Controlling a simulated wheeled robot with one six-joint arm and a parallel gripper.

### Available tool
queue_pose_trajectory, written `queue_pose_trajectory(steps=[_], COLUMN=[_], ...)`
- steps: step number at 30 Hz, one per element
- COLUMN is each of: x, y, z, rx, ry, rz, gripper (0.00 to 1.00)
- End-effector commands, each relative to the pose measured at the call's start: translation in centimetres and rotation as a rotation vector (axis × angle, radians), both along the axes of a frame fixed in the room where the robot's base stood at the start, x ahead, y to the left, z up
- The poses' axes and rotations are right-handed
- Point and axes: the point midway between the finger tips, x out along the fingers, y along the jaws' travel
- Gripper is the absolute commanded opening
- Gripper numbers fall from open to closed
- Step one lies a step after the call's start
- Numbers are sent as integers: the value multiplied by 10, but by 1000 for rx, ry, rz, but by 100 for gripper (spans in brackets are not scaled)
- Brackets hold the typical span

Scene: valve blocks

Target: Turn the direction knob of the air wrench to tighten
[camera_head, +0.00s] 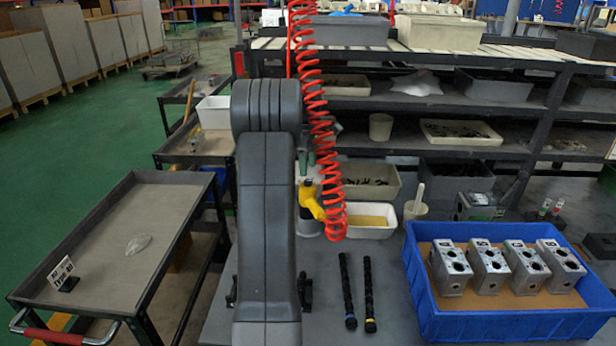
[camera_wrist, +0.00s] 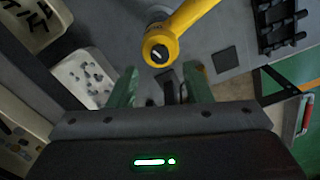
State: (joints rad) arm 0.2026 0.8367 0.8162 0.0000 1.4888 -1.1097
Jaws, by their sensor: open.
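In the wrist view the air wrench (camera_wrist: 188,20) reaches in from the top. Its round end shows a dark direction knob (camera_wrist: 157,54) with a pale mark. My gripper (camera_wrist: 161,80) has two green fingers, spread apart with nothing between them. The round end lies just beyond the fingertips, roughly centred between them in the picture. I cannot tell whether any finger touches it. The knob is not discernible in the head view.
A blue crate (camera_head: 414,300) with several metal valve blocks stands on the right of the table. Two black rods (camera_head: 369,295) lie left of it. A grey cart (camera_head: 110,215) stands at left.

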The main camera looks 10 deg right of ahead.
Motion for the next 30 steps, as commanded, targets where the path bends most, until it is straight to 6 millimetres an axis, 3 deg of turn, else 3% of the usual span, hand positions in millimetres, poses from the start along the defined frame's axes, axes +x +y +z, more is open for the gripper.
queue_pose_trajectory(steps=[3, 9, 20, 27, 30], x=[-1, 0, 0, 0, 0], y=[0, 0, 0, 0, 0], z=[-22, -42, -47, -47, -46], rx=[1, 1, 0, 0, 0], ry=[3, 1, 0, 0, 0], rz=[0, 0, -1, -1, -2], gripper=[45, 45, 45, 0, 0])
